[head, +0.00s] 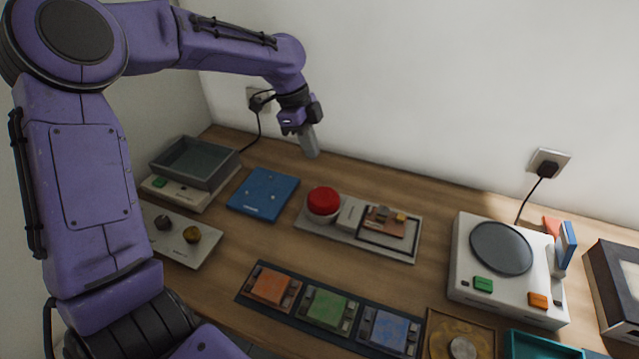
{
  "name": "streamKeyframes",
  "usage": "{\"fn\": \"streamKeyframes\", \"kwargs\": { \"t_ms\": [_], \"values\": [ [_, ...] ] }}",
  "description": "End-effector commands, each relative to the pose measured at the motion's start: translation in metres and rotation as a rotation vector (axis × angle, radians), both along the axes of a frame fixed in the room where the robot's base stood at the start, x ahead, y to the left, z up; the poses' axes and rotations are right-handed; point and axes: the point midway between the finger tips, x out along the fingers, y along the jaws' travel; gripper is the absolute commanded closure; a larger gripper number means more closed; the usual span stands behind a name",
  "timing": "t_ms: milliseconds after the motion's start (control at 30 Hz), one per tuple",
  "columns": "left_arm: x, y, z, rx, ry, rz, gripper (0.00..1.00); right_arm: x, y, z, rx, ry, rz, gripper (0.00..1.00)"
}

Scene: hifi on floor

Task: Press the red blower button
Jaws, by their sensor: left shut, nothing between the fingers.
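The red blower button (323,201) is a domed red cap on a round pale base. It stands at the left end of a grey board (399,249) in the middle of the table. My left gripper (311,152) is shut and empty, pointing down. In the picture it appears above and a little behind the button, apart from it. My right gripper is not in view.
A grey bin (194,163) and a blue pad (263,194) lie left of the button. A white device with a round dark plate (501,248) stands right. Coloured tiles on a dark strip (328,307) lie in front. A white wall rises behind the table.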

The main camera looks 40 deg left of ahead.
Motion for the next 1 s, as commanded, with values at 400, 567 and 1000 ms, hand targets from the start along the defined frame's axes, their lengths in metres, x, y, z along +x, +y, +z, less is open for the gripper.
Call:
{"fn": "streamKeyframes", "kwargs": {
  "t_ms": [400, 567, 1000],
  "values": [
    [0.004, -0.022, -0.085, 0.0, 0.005, 0.001, 1.0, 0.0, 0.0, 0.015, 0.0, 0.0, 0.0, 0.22],
    [0.005, -0.022, -0.107, 0.0, 0.001, 0.001, 1.0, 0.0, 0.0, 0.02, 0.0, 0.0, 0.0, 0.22],
    [0.005, -0.022, -0.117, 0.0, -0.001, 0.0, 1.0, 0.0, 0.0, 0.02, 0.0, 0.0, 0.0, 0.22]
  ]
}}
